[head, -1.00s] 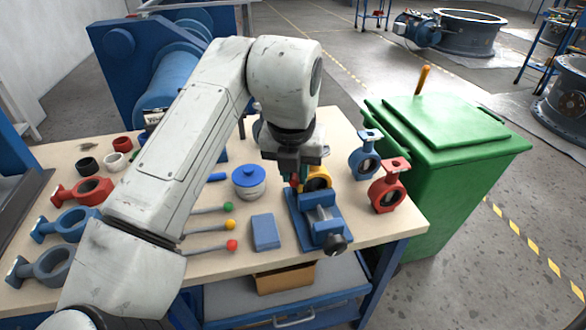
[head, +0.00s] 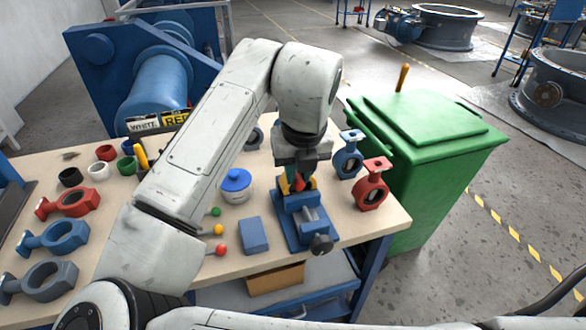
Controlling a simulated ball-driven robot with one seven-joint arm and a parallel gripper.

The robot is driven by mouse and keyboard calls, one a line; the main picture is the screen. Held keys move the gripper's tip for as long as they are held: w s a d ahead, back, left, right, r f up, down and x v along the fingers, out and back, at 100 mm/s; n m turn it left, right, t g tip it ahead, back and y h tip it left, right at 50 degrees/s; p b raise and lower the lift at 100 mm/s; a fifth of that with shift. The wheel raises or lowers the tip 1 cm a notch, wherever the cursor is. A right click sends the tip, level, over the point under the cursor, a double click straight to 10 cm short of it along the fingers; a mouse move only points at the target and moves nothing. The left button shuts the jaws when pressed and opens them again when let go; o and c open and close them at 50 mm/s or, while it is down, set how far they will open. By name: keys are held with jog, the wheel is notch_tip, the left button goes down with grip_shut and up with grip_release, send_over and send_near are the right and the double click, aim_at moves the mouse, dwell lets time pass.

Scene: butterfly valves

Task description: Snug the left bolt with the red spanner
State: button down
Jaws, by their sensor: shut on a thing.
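My gripper (head: 299,182) points down over the blue vise (head: 290,232) at the front right of the bench. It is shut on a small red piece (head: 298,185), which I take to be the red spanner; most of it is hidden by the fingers. A yellow valve body (head: 311,183) sits at the back of the vise, largely covered by the gripper. The left bolt cannot be made out, nor whether the spanner touches it.
Blue (head: 347,158) and red (head: 371,188) valves stand right of the vise, near the green bin (head: 430,170). A blue-lidded pot (head: 236,185), a blue block (head: 253,236) and ball-ended levers (head: 221,249) lie to the left. More valve bodies (head: 55,237) lie far left.

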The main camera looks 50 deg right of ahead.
jog(key=s+d+n+y+p, duration=0.2)
jog(key=s+d+n+p, duration=0.2)
jog(key=d+n+p, duration=0.3)
jog(key=shift+d+n+t, duration=0.4)
jog(key=shift+d+n, duration=0.05)
jog(key=shift+n, duration=0.35)
dwell(1.0)
jog(key=shift+f, duration=0.15)
jog(key=shift+w+r+p, duration=0.1)
jog(key=shift+r+p, duration=0.85)
jog(key=shift+r, duration=0.35)
notch_tip(320, 180, up, 5)
jog(key=p, duration=0.4)
jog(key=shift+a+f, duration=0.1)
jog(key=shift+w+f, duration=0.1)
dwell(0.4)
